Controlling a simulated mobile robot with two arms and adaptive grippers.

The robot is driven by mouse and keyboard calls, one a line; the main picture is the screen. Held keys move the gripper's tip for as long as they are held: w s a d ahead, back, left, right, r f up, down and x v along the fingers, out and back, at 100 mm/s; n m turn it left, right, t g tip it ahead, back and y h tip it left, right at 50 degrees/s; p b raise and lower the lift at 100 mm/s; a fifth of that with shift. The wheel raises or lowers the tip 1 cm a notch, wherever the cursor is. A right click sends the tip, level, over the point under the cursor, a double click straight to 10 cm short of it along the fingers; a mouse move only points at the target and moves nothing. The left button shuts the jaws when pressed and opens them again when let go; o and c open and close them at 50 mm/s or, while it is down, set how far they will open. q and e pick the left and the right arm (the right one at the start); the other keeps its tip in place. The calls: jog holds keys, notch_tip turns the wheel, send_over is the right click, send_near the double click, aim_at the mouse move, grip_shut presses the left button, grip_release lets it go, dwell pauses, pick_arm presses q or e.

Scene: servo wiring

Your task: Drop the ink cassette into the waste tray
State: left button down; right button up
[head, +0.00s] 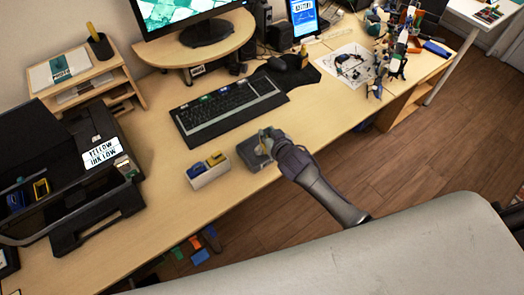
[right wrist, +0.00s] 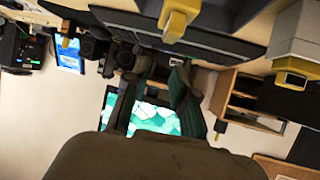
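My right gripper (head: 264,144) is over the grey waste tray (head: 246,154) on the desk. In the right wrist view, which is upside down, its two dark fingers (right wrist: 152,80) stand apart with the screen visible between them. A yellow ink cassette (right wrist: 180,20) shows beyond the fingertips and looks apart from them. Whether it touches the tray floor is hidden. My left gripper is not in view.
A white box (head: 210,178) with a blue and a yellow cassette stands left of the tray. The black printer (head: 70,230), labelled "YELLOW INK LOW", is at the far left. The keyboard (head: 228,108) lies behind the tray. Desk to the right of the tray is clear.

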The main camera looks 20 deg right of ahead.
jog(key=shift+o, duration=0.8)
jog(key=shift+s, duration=0.15)
jog(key=v, duration=1.1)
jog(key=shift+s+r, duration=0.2)
jog(key=shift+s, duration=0.1)
jog(key=s+d+f+g+b, duration=0.15)
jog(key=s+f, duration=0.25)
jog(key=f, duration=0.6)
jog(key=s+d+f+n+g, duration=0.1)
jog(key=s+d+f+g, duration=0.3)
jog(key=f, duration=0.7)
jog(key=s+a+f+g+b, duration=0.1)
jog(key=s+f, duration=0.4)
jog(key=f, duration=0.5)
jog(key=s+f+g, duration=0.1)
jog(key=s+f, duration=0.4)
jog(key=s, duration=0.3)
jog(key=s+f+g+b, duration=0.1)
jog(key=s+f+g, duration=0.1)
jog(key=s+f, duration=0.3)
jog(key=s+d+f+g+h, duration=0.1)
jog(key=s+f, duration=0.4)
jog(key=s, duration=0.8)
jog(key=shift+s+f+g+b, duration=0.25)
jog(key=shift+f+g+b, duration=0.1)
